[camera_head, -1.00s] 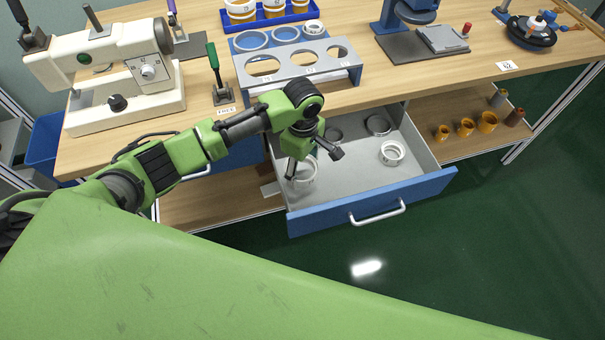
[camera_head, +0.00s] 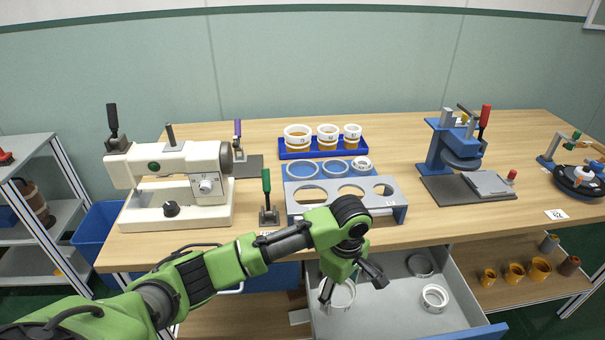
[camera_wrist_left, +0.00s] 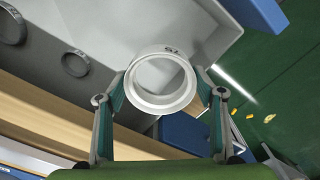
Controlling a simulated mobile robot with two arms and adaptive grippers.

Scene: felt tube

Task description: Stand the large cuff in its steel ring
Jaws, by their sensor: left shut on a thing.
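A large white cuff (camera_head: 343,296) is low in the open drawer, partly hidden by my left gripper (camera_head: 349,284). In the left wrist view the cuff (camera_wrist_left: 138,96) sits between both fingers, with a dark number on its rim. My left gripper is shut on it. On the bench, a grey rack (camera_head: 395,205) has several holes in front. Behind them, rings lie on a blue base: a large ring (camera_head: 288,173), a middle ring (camera_head: 321,169) and a small one with a white cuff (camera_head: 361,164) in it. My right gripper is not in view.
The drawer (camera_head: 385,318) also holds a smaller white cuff (camera_head: 427,301) and a dark ring (camera_head: 420,275). A green-handled clamp (camera_head: 267,190) and sewing machine (camera_head: 185,180) stand left of the rack. A blue tray (camera_head: 320,153) of cuffed cups is behind; a press (camera_head: 450,150) is right.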

